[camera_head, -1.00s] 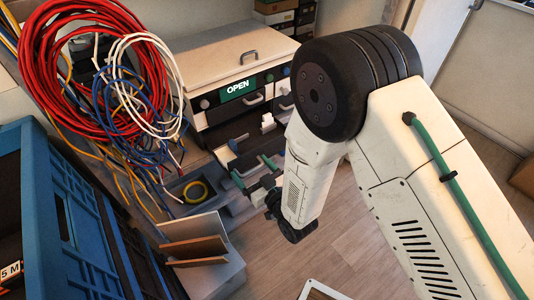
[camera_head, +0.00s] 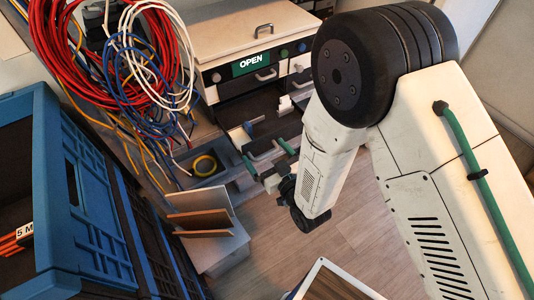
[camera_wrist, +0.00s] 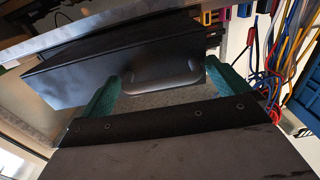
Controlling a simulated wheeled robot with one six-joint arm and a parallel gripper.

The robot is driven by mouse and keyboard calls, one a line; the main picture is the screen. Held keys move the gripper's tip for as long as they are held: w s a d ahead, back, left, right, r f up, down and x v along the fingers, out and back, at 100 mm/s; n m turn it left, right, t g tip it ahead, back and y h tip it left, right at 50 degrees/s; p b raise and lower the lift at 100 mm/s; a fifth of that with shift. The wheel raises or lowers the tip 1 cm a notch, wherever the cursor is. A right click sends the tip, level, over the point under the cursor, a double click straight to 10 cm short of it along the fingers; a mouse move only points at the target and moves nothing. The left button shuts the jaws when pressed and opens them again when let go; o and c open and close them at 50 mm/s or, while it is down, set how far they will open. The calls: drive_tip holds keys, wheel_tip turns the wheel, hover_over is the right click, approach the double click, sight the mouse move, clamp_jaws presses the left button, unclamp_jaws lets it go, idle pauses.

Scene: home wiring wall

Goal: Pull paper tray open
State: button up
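The paper tray shows in the wrist view as a dark box front (camera_wrist: 85,65) with a grey bar handle (camera_wrist: 165,78). My gripper (camera_wrist: 162,92) is open, with its green fingers to either side of the handle and a gap between them. Contact with the handle cannot be told. In the head view my gripper (camera_head: 268,156) is below and in front of the cream machine (camera_head: 235,40) with the green OPEN sign (camera_head: 251,63). A handle (camera_head: 265,75) shows on the machine's front, above a dark opening.
Red, white and blue cable coils (camera_head: 125,60) hang left of the machine. A blue crate (camera_head: 75,200) fills the left side. A grey bin with a yellow ring (camera_head: 204,165) and a holder with upright boards (camera_head: 200,220) stand near my gripper. Wooden floor (camera_head: 350,215) is open at lower middle.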

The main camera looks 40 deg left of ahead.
drive_tip(key=v, duration=0.7)
drive_tip(key=shift+s+d, duration=0.15)
drive_tip(key=shift+d, duration=0.2)
drive_tip(key=d+f+g+h, duration=0.35)
drive_tip(key=f+h, duration=0.35)
drive_tip(key=f, duration=0.3)
drive_tip(key=w+d+r+m+h, duration=0.1)
drive_tip(key=w+d+h, duration=0.1)
drive_tip(key=d+h, duration=0.25)
drive_tip(key=w+d+r+m+g+h, duration=0.2)
drive_tip(key=d+r+m+g+h, duration=0.3)
drive_tip(key=d+r, duration=1.65)
drive_tip(key=s+d+r+m+t, duration=0.1)
drive_tip(key=s+d+r+m, duration=0.2)
drive_tip(key=d+r, duration=0.6)
drive_tip(key=s+d+r+m+t, duration=0.2)
drive_tip(key=s+d+r+m, duration=0.2)
drive_tip(key=s+d+r, duration=0.3)
wheel_tip(320, 180, up, 5)
drive_tip(key=shift+s+d+f+m, duration=0.15)
drive_tip(key=shift+s+d+m, duration=0.15)
drive_tip(key=shift+d, duration=0.7)
